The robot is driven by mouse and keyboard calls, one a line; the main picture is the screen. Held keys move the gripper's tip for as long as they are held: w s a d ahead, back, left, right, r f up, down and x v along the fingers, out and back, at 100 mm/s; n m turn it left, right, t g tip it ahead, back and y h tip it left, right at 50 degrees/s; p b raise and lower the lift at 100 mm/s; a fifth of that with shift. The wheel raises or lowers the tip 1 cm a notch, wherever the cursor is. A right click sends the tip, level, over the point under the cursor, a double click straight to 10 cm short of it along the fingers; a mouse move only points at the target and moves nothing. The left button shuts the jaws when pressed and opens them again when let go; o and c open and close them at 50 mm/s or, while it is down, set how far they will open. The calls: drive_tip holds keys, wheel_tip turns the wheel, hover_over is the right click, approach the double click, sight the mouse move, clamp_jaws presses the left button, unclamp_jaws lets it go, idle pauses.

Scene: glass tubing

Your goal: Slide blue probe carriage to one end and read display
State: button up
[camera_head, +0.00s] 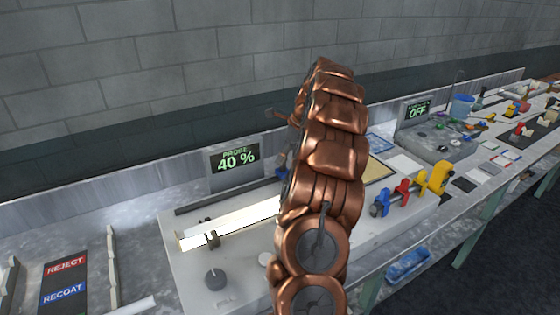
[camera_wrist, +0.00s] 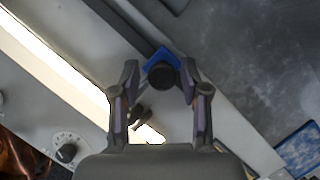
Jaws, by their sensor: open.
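The blue probe carriage (camera_wrist: 156,55) with a round black knob (camera_wrist: 161,76) shows in the wrist view. My gripper (camera_wrist: 159,88) is open, with one finger on each side of the knob; I cannot tell whether either touches it. In the head view a bit of the blue carriage (camera_head: 282,172) shows beside my copper arm, which hides my gripper. The display (camera_head: 236,160) reads "PROBE 40 %" in green. A bright glowing strip (camera_head: 232,223) runs along the white bench unit in front of it, and it also shows in the wrist view (camera_wrist: 62,68).
A dial (camera_head: 215,279) sits on the unit's front left. Blue, red and yellow clamps (camera_head: 403,191) stand to the right. A grey box (camera_head: 440,144) behind them has a display reading "OFF". REJECT and RECOAT labels (camera_head: 64,282) lie at left. A blue tray (camera_head: 408,264) is below.

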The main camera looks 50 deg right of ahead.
drive_tip(key=v, duration=0.8)
drive_tip(key=shift+r, duration=0.25)
drive_tip(key=shift+s, duration=0.1)
drive_tip(key=s+a+r+n+g+y, duration=0.15)
drive_tip(key=a+n, duration=0.65)
drive_tip(key=a, duration=0.8)
drive_tip(key=a+n+g+h, duration=0.15)
drive_tip(key=a+n, duration=0.55)
drive_tip(key=a, duration=0.9)
drive_tip(key=s+a+f+n+g, duration=0.25)
drive_tip(key=s+a+n, duration=0.45)
drive_tip(key=s+a, duration=0.35)
drive_tip(key=s+a+f+n+h, duration=0.1)
drive_tip(key=s+f+n, duration=0.2)
drive_tip(key=s, duration=0.5)
drive_tip(key=s+a+f+n+h, duration=0.1)
drive_tip(key=s+f+n, duration=0.3)
drive_tip(key=s, duration=0.4)
drive_tip(key=shift+a+n, duration=0.5)
drive_tip(key=shift+n, duration=0.3)
drive_tip(key=shift+s+f, duration=0.1)
drive_tip(key=shift+f, duration=0.05)
